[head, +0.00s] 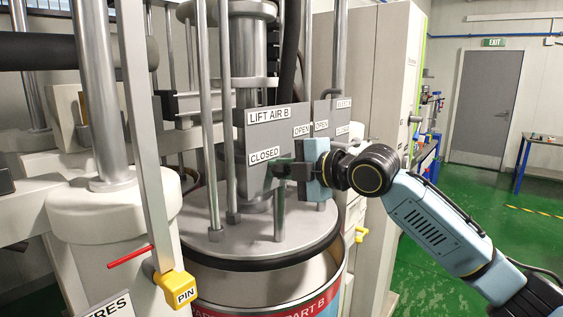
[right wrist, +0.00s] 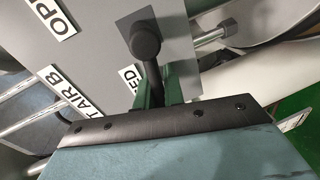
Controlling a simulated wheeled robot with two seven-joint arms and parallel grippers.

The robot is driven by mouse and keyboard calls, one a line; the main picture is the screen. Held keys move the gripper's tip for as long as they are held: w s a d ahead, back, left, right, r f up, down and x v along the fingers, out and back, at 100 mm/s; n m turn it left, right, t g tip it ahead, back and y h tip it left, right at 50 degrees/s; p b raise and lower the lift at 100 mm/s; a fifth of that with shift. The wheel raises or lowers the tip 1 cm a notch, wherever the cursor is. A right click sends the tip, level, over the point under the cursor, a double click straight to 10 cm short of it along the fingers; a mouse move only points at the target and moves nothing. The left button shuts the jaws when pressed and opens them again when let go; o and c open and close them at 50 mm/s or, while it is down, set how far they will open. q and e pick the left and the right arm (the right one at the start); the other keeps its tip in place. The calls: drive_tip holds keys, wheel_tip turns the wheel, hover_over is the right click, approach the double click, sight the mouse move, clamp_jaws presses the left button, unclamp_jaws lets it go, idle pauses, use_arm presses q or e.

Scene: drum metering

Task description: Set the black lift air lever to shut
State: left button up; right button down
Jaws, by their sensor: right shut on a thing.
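The grey LIFT AIR B panel (head: 260,134) stands above the drum lid, with an OPEN label (head: 301,131) at its right and a CLOSED label (head: 264,155) lower left. The black lift air lever (right wrist: 147,45) shows in the right wrist view as a round black end with a bar running down to my fingers. The bar lies beside the "ED" end of the CLOSED label (right wrist: 131,77). My right gripper (head: 279,169), with dark green fingers, is shut on the lever just below and right of CLOSED. The fingers hide most of the lever in the head view. My left gripper is not in view.
A second grey panel (head: 328,112) with its own labels stands just right of this one. Steel rods rise around the drum lid (head: 247,246). Open green floor (head: 470,240) lies to the right.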

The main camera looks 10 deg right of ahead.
drive_tip(key=shift+s+a+f+n, duration=0.15)
drive_tip(key=shift+a+f+n, duration=0.1)
drive_tip(key=shift+n, duration=0.45)
drive_tip(key=shift+f, duration=0.25)
drive_tip(key=c, duration=1.5)
unclamp_jaws()
drive_tip(key=shift+s, duration=0.15)
drive_tip(key=shift+a, duration=0.15)
drive_tip(key=shift+s+d, duration=0.1)
drive_tip(key=shift+d, duration=0.25)
drive_tip(key=b+v, duration=0.2)
drive_tip(key=v, duration=1)
drive_tip(key=shift+s+r, duration=0.3)
drive_tip(key=shift+s, duration=0.25)
drive_tip(key=shift+a+f, duration=0.1)
drive_tip(key=shift+a, duration=0.05)
